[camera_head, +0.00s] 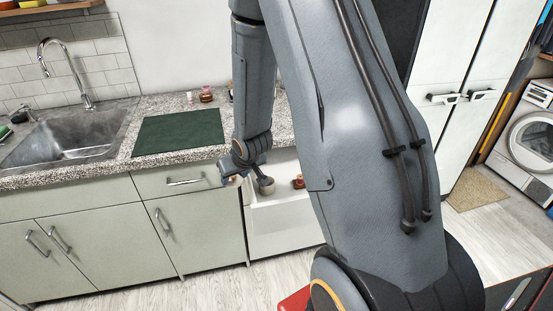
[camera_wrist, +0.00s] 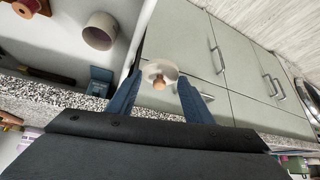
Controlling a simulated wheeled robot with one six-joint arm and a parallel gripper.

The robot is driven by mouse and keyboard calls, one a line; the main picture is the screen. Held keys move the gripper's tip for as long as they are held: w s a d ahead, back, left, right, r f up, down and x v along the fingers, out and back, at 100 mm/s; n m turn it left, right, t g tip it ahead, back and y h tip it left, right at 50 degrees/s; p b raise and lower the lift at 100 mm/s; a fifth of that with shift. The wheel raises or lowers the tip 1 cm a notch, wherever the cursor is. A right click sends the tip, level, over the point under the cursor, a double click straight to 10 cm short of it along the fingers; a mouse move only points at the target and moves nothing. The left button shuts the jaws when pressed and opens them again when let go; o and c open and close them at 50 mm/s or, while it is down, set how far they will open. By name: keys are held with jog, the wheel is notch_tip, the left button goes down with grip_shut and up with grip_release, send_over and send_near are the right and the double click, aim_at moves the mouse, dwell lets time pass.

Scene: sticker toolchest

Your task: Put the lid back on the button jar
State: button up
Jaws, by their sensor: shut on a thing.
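The lid (camera_wrist: 170,70), a pale cream disc with a small wooden knob, sits between the blue fingertips of my gripper (camera_wrist: 160,78) in the wrist view. My gripper is shut on it, with the knob facing the wrist camera. The button jar, a pale round open-topped pot (camera_wrist: 100,31), stands in the open drawer, up and left of the lid and apart from it. In the head view my gripper (camera_head: 232,174) is at the drawer's left edge, with the jar (camera_head: 267,186) just to its right. The jar's contents cannot be made out.
The open white drawer (camera_head: 286,216) also holds a reddish-brown spool (camera_wrist: 30,7) and a teal box (camera_wrist: 101,77). The speckled counter (camera_wrist: 52,92) edge runs close behind my gripper. A green mat (camera_head: 180,132) and small jars (camera_head: 206,95) are on the counter.

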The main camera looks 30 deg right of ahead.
jog(key=d+f+b, duration=0.1)
jog(key=d, duration=0.3)
jog(key=d+f+b, duration=0.1)
jog(key=d, duration=0.3)
jog(key=d+f+b, duration=0.1)
jog(key=d+b, duration=0.1)
jog(key=d, duration=0.2)
jog(key=shift+w+d, duration=0.1)
jog(key=shift+d, duration=0.1)
jog(key=shift+f+b, duration=0.95)
jog(key=shift+f, duration=0.15)
jog(key=shift+s+p, duration=0.2)
jog(key=shift+p, duration=0.3)
dwell(0.5)
jog(key=shift+f, duration=0.15)
dwell(0.7)
jog(key=shift+p, duration=0.35)
dwell(0.7)
jog(key=o, duration=1.6)
jog(key=shift+c, duration=0.2)
